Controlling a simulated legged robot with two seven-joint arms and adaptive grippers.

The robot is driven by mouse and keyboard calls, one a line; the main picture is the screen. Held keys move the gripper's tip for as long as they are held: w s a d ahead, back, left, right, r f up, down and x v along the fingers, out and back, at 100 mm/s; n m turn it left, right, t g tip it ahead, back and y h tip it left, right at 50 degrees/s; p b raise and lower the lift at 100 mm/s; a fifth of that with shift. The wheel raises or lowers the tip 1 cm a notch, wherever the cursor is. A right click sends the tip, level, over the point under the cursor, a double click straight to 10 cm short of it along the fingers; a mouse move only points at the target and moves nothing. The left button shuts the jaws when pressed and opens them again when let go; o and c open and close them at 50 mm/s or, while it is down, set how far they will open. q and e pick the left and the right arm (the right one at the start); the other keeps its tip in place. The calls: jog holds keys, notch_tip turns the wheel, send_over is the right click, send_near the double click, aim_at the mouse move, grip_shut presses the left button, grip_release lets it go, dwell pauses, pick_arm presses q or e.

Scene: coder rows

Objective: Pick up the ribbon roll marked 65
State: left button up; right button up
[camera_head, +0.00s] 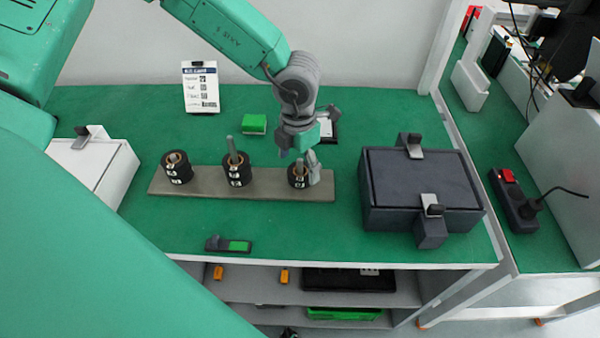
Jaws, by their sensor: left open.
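A grey-brown board (210,188) on the green table carries three upright pegs with black ribbon rolls that bear white labels. The left stack (177,168) and the middle stack (237,170) show several labels. The right stack (297,178) looks shorter. The label numbers are too small to read, so I cannot tell which roll is marked 65. My left gripper (299,161) is open and points down over the right peg. One finger is at the right side of that stack, the other above its left; contact cannot be told. My right gripper is not in view.
A dark lidded case (422,182) with latches stands right of the board. A white box (88,165) is at the left. A label card (201,88) and a green block (254,124) are behind. A small dark-and-green item (228,244) lies near the front edge.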

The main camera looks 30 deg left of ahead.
aim_at(300, 173)
pick_arm(q)
jog(key=f, duration=0.3)
jog(key=shift+w+d+f, duration=0.1)
jog(key=shift+w+d, duration=0.1)
jog(key=shift+s, duration=0.1)
jog(key=shift+c, duration=1.2)
jog(key=c, duration=1)
